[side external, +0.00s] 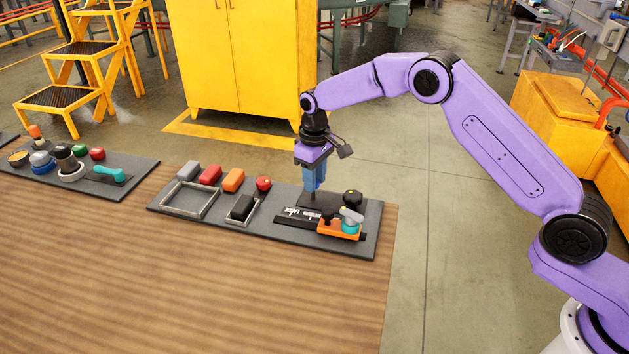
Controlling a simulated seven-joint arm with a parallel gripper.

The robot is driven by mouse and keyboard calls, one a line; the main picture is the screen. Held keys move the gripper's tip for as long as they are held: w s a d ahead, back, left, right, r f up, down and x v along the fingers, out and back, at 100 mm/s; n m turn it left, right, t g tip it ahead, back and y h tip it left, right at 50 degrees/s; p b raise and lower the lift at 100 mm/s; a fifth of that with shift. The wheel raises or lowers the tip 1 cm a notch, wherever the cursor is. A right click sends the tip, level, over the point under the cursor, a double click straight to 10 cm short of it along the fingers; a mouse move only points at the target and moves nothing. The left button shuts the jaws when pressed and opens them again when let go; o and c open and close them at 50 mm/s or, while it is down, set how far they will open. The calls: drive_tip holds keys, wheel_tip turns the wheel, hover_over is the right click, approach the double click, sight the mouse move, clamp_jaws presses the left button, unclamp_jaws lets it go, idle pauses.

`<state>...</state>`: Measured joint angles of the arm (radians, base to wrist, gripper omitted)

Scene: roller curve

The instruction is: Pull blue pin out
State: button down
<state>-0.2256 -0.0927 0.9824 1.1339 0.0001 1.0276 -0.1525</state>
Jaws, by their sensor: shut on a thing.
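My gripper (315,185) points straight down over the right part of the dark grey board (365,246). It is shut on the blue pin (313,176), which shows as a blue upright shape beneath the purple hand. The exact line between fingers and pin is too small to tell. A thin grey part below the blue reaches down to a dark block (330,201) on the board. Whether the pin's lower end is still in the block cannot be made out.
Right of the block are a black knob (352,197) and an orange fixture (340,230) with a teal part. Left are a red button (263,184), coloured blocks and grey frames. Another board (110,187) lies farther left. The wooden tabletop (200,285) in front is clear.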

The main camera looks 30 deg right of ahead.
drive_tip(key=c, duration=0.9)
unclamp_jaws()
drive_tip(key=shift+r, duration=0.35)
drive_tip(key=shift+c, duration=0.2)
drive_tip(key=shift+o, duration=0.9)
drive_tip(key=shift+f, duration=0.1)
wheel_tip(320, 180, up, 18)
drive_tip(key=shift+f, duration=0.25)
